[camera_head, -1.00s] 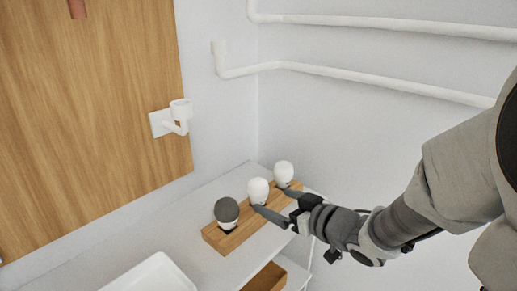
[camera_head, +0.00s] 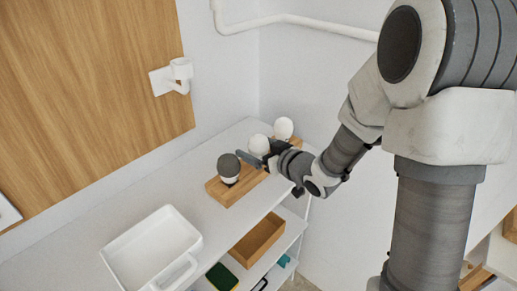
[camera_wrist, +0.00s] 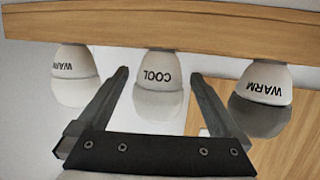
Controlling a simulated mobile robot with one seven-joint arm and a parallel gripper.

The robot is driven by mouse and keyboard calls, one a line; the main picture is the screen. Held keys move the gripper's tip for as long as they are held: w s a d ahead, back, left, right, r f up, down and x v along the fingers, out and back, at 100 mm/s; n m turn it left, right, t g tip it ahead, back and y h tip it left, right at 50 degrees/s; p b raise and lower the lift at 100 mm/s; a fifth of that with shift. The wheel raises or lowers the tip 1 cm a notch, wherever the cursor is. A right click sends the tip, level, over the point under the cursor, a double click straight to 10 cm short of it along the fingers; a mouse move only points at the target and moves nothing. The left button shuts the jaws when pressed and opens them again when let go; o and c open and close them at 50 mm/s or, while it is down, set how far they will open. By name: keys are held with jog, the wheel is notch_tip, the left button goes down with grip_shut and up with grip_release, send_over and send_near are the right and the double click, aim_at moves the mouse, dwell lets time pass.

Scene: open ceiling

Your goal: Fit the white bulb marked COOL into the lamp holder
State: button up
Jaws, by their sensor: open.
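The white bulb marked COOL (camera_wrist: 158,85) is the middle one of three in a wooden rack (camera_wrist: 150,25) in the wrist view. In the head view it is the middle bulb (camera_head: 259,144). My gripper (camera_wrist: 158,85) is open, with one finger on each side of the COOL bulb and gaps visible. In the head view my gripper (camera_head: 262,158) is at the rack's right side, partly hiding it. The white lamp holder (camera_head: 181,69) is fixed to the wooden panel at the upper left and looks empty.
A white bulb marked WARM (camera_wrist: 75,75) and a dark-topped bulb marked WARM (camera_wrist: 262,98) flank the COOL bulb. A white tray (camera_head: 112,256) stands on the white shelf top (camera_head: 185,190). A wooden box (camera_head: 257,240) is on the shelf below. White pipes (camera_head: 300,20) run along the wall.

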jog(key=shift+x, duration=1.4)
jog(key=c, duration=1.4)
jog(key=shift+r+p, duration=0.6)
jog(key=shift+r, duration=1.75)
jog(key=s+d+r+p, duration=0.3)
jog(key=d+r, duration=0.3)
jog(key=d, duration=0.5)
jog(key=w+d+f+m+t+h, duration=0.3)
jog(key=w+d+m+h, duration=0.2)
jog(key=w+m+h, duration=0.2)
jog(key=shift+h, duration=0.9)
